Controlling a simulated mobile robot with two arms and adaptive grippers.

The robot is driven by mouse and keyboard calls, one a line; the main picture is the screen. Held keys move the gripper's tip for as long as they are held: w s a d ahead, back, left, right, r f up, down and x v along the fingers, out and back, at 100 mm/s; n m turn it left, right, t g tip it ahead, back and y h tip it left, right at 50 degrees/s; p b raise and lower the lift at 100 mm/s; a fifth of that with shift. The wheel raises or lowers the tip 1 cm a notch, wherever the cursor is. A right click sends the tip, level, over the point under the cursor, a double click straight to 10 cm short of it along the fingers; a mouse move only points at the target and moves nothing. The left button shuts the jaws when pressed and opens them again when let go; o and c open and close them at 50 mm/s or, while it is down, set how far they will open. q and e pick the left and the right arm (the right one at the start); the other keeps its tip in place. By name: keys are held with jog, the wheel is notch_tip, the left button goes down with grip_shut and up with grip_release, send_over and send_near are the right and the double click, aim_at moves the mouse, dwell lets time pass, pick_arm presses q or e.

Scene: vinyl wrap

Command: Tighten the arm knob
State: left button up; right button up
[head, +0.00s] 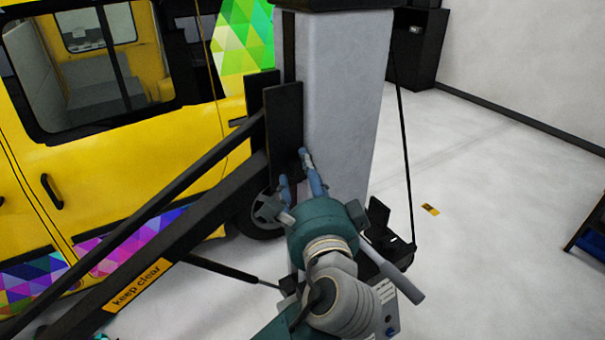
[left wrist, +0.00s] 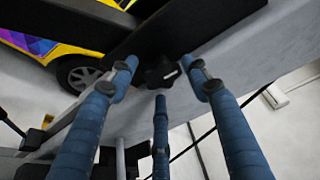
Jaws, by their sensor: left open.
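The arm knob (left wrist: 161,75) is a small black lobed knob on the dark plate of the lift arm, in the upper middle of the left wrist view. It is hidden in the head view. My left gripper (head: 296,172) has blue fingers, spread apart and pointing at the arm's end by the grey post. In the left wrist view its fingertips surround the knob's outline with gaps visible; I cannot tell how far short of it they are. Nothing is held. The black lift arm (head: 190,238) slopes down to the left. My right gripper is not in view.
A grey lift post (head: 345,95) stands directly beyond my gripper. A yellow van (head: 110,165) with coloured triangle wrap fills the left. A thin black cable (head: 405,150) runs down right of the post. The floor at right is mostly clear, with a black cabinet (head: 415,45) at the back.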

pick_arm(q)
jog(key=v, duration=0.7)
jog(key=shift+w, duration=0.1)
